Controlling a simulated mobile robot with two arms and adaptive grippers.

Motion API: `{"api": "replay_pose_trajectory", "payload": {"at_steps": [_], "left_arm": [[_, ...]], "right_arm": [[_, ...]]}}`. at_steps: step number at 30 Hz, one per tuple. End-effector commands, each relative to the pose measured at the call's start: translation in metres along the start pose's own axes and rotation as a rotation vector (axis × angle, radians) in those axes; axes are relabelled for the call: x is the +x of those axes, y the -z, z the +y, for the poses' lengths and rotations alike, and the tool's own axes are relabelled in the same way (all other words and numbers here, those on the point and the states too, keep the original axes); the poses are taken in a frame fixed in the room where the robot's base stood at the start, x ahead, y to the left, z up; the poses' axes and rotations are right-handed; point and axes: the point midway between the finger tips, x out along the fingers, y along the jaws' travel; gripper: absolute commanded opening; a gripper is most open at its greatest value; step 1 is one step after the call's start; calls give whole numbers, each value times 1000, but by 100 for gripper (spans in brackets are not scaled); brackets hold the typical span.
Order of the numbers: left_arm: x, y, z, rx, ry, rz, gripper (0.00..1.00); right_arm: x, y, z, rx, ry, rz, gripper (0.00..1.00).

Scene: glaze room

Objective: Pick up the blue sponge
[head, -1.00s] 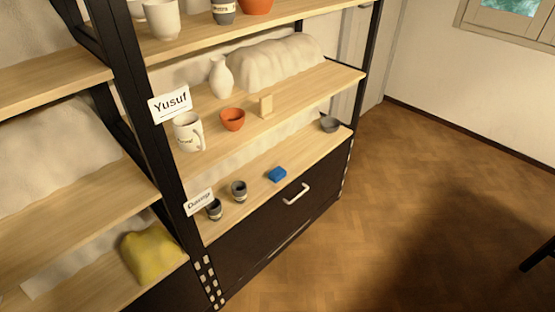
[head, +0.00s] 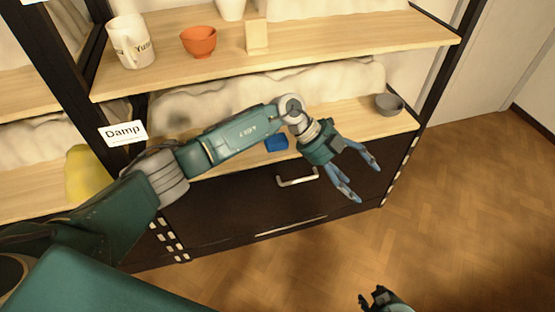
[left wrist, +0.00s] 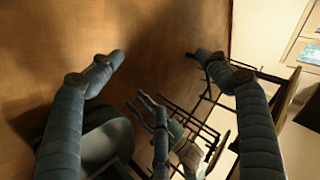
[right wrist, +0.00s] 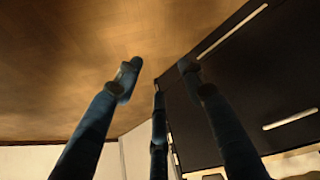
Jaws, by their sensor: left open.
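The blue sponge (head: 276,143) lies on the lower wooden shelf (head: 352,118), near its front edge, partly hidden by my left arm. My left gripper (head: 366,182) is to the right of the sponge and lower in the picture, in front of the dark drawer. It is open and empty; its spread fingers also show in the left wrist view (left wrist: 155,56). My right gripper (head: 378,298) just enters at the bottom edge of the head view, away from the shelf. In the right wrist view its fingers (right wrist: 160,66) stand apart with nothing between them.
A grey bowl (head: 389,105) stands at the shelf's right end. Above are a mug (head: 131,42), an orange bowl (head: 198,41) and a tan block (head: 257,37). A handle (head: 297,179) sticks out from the drawer front. The floor at right is clear.

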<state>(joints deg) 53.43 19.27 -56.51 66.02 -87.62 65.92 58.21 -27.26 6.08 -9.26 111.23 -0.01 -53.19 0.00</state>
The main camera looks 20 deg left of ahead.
Motion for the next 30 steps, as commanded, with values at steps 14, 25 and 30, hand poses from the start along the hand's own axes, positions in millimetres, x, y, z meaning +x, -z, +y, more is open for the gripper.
{"api": "replay_pose_trajectory", "payload": {"at_steps": [14,25,30], "left_arm": [[-197,-126,62,90,-704,-822,77],[-187,-150,80,86,-709,-831,77],[-180,-165,92,87,-708,-829,77]], "right_arm": [[-79,60,1,2,-6,186,40],[-85,104,-3,-2,3,353,40],[-93,135,-7,-4,10,483,40]]}}
